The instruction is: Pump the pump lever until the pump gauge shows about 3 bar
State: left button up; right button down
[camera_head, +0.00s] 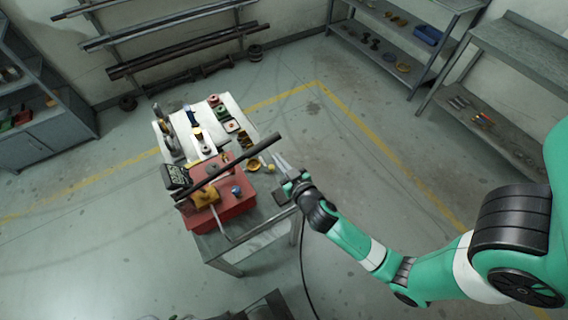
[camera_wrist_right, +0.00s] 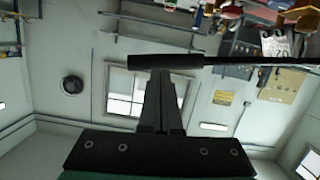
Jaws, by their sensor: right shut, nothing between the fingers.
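The pump is a red box (camera_head: 225,205) on the near end of the bench, with a yellow-orange part on top. Its long dark pump lever (camera_head: 240,160) slants up to the right, with the far end raised. The pump gauge seems to be the small dark display (camera_head: 175,176) at the box's left; its reading is too small to tell. My right gripper (camera_head: 281,160) is shut and empty, just below the lever's raised end. In the right wrist view the shut fingers (camera_wrist_right: 161,85) point at the lever's black grip (camera_wrist_right: 165,61), which crosses their tips; I cannot tell whether they touch.
The bench's white top (camera_head: 172,133) carries valve parts and tools behind the pump. A dark hose hangs beside the bench's right side. Shelves with parts (camera_head: 385,50) stand at the back right, and a pipe rack (camera_head: 180,45) at the back. The floor right of the bench is clear.

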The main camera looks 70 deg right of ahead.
jog(key=v, duration=0.3)
jog(key=shift+s+r, duration=0.1)
jog(key=shift+r, duration=0.05)
